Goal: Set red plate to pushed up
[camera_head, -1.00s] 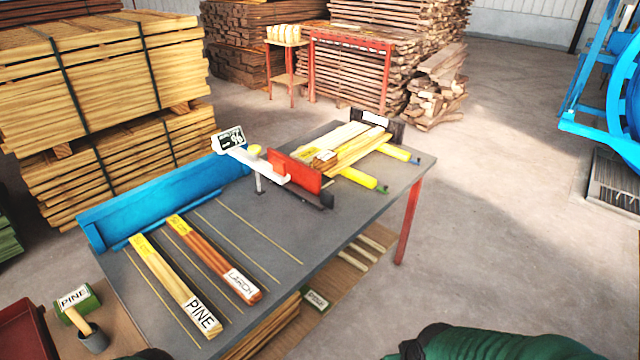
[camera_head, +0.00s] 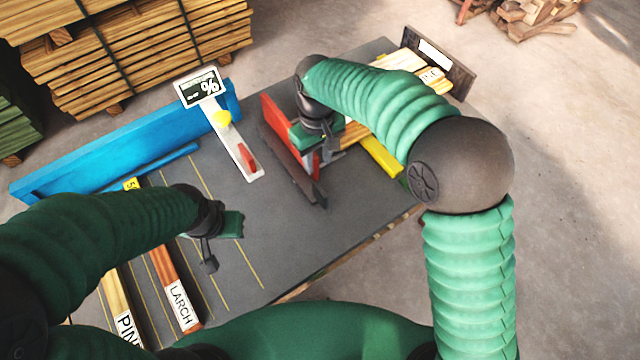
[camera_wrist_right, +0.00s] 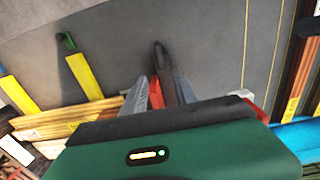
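The red plate (camera_head: 271,116) stands upright on the grey table, with a long dark strip (camera_head: 290,165) along its near-left side. My right gripper (camera_head: 318,163) is down at the plate and hides part of it. In the right wrist view, its two grey fingers (camera_wrist_right: 161,92) lie on either side of a dark bar and a bit of red. Whether they press on it cannot be told. My left gripper (camera_head: 222,234) hangs over the table's left part, apart from the plate; its fingers are not clear.
A white scale arm with a display (camera_head: 200,87) stands left of the plate. A blue fence (camera_head: 120,140) runs along the far-left edge. Boards marked PINE (camera_head: 118,300) and LARCH (camera_head: 172,290) lie at left. Yellow bars (camera_head: 378,156) and boards lie right of the plate.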

